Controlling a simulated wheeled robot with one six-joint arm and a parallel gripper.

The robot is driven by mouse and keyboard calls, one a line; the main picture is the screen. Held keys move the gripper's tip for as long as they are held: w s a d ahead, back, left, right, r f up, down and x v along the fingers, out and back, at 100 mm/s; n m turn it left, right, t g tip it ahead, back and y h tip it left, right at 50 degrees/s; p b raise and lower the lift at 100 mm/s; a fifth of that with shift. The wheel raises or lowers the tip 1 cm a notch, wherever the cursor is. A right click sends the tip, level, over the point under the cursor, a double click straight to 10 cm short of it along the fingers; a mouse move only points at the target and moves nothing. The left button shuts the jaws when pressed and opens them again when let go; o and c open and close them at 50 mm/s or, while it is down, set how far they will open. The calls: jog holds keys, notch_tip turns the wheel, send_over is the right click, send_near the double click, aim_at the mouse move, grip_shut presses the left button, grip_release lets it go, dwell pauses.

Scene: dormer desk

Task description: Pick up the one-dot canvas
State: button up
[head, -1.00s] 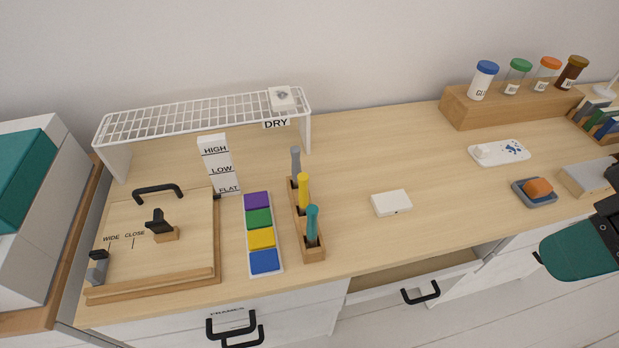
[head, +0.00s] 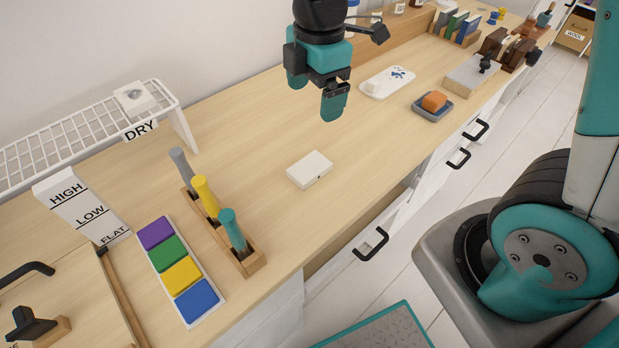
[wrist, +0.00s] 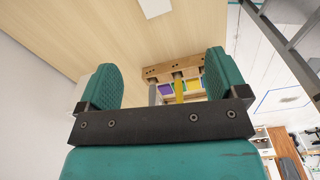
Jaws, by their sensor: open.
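A small white canvas block (head: 310,169) lies flat on the desk right of the brush holder. A tiny dark mark shows on its front side, too small to count as dots. A white block at the top edge of the wrist view (wrist: 155,7) looks like the same canvas, cut off by the frame. Another white canvas (head: 143,97) with a grey mark lies on the wire drying rack. My gripper (head: 318,88) hangs above the desk, beyond and slightly right of the canvas, apart from it. Its fingers (wrist: 164,82) are spread and empty.
A wooden holder (head: 247,264) with grey, yellow and teal handled tools stands left of the canvas, beside a paint tray (head: 208,313). The wire rack (head: 70,133) is at the back left. A white palette (head: 388,82) and orange sponge (head: 434,101) are right. Desk around the canvas is clear.

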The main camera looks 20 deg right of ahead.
notch_tip(320, 180, down, 4)
jog(key=w+n, duration=0.2)
jog(key=b, duration=0.2)
send_over(312, 165)
jog(key=shift+h, duration=0.3)
notch_tip(312, 165, down, 10)
jog(key=shift+d, duration=0.15)
jog(key=shift+f, duration=3.05)
jog(key=shift+c, duration=0.4)
jog(key=c, duration=0.9)
